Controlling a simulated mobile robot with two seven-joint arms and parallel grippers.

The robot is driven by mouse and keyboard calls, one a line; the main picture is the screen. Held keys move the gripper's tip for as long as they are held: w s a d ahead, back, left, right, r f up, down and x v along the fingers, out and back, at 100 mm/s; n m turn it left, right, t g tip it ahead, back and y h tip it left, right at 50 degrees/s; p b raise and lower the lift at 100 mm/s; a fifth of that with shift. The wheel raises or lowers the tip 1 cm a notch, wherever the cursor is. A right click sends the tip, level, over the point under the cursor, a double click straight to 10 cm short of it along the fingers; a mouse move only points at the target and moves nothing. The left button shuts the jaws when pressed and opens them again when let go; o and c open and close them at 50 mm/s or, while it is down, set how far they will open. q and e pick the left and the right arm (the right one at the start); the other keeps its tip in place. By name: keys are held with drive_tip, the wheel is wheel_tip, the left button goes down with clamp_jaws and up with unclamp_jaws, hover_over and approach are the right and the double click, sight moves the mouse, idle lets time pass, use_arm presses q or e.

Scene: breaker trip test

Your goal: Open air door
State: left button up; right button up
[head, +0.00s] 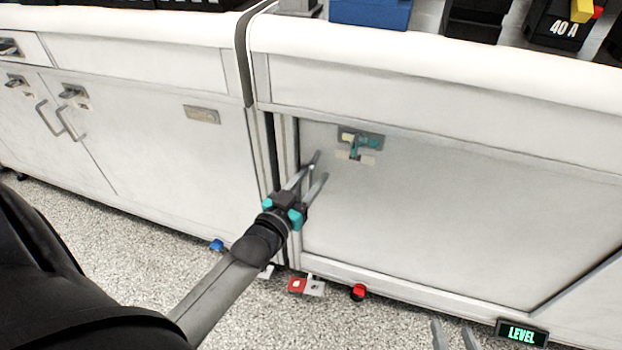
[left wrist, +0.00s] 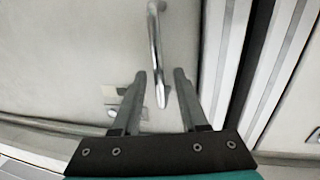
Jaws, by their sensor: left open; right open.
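The air door (head: 450,215) is the wide pale panel on the right-hand cabinet, and it looks flush with its frame. A metal bar handle (left wrist: 155,45) shows on the panel in the left wrist view, its near end between my fingers; I cannot tell whether they touch it. A latch plate with a teal part (head: 360,141) sits near the door's upper left corner. My left gripper (head: 319,167) is open at the door's left side, below the latch; its fingers (left wrist: 160,80) are apart. My right gripper (head: 453,328) is open at the bottom edge, away from the door.
A left cabinet (head: 150,135) with two handled doors stands beside a narrow gap. On the floor are a red and white block (head: 305,286), a red button (head: 358,292) and a blue piece (head: 217,245). A LEVEL display (head: 521,333) is low at right. Boxes stand on the counter.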

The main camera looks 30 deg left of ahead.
use_arm(q)
clamp_jaws()
idle(0.4)
idle(1.1)
